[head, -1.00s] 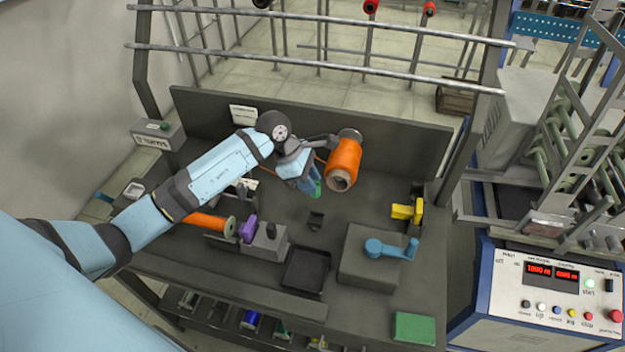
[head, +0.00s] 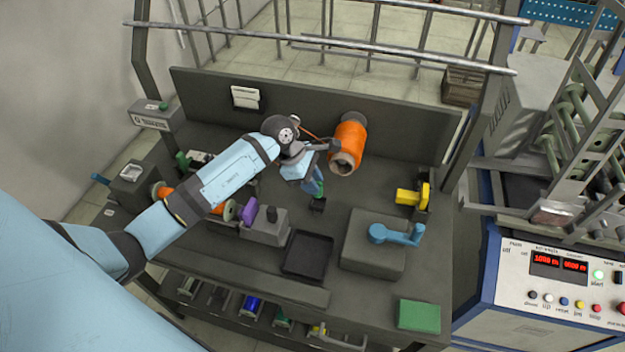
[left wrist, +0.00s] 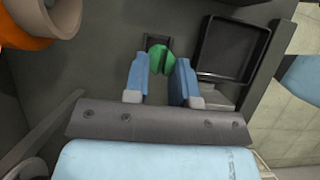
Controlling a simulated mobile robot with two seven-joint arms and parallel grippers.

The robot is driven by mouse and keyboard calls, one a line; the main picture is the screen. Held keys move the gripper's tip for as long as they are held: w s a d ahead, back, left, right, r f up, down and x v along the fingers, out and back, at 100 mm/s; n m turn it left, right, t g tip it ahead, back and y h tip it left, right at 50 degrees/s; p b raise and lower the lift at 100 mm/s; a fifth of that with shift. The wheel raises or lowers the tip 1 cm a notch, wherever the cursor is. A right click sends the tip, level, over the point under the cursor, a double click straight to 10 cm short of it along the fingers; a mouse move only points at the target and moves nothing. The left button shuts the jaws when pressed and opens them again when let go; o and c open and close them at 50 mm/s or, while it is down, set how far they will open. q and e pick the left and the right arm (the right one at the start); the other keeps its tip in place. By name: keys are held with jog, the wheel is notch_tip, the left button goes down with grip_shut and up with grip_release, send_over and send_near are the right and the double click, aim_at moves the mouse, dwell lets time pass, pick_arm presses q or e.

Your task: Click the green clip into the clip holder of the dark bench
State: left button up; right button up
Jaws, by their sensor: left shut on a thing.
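The green clip (head: 319,190) is held between the blue fingertips of my left gripper (head: 314,186), low over the middle of the dark bench (head: 330,220). In the left wrist view, my left gripper (left wrist: 161,68) has the clip (left wrist: 161,58) between its fingertips. The small dark clip holder (head: 317,205) is right below the clip, and it shows just beyond the clip in the left wrist view (left wrist: 154,41). The clip partly covers the holder, so I cannot tell whether they touch. My right gripper is not in view.
A black tray (head: 306,253) and a grey block with a blue crank (head: 397,234) lie nearer the front. An orange thread cone (head: 348,146) sticks out behind the gripper. A purple part (head: 250,211) and a yellow part (head: 412,195) flank the holder area.

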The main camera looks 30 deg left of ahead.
pick_arm(q)
jog(key=shift+f, duration=0.15)
jog(key=shift+f+b, duration=0.95)
jog(key=shift+f, duration=0.05)
jog(key=shift+f+b, duration=0.75)
jog(key=shift+f, duration=0.15)
jog(key=o, duration=0.9)
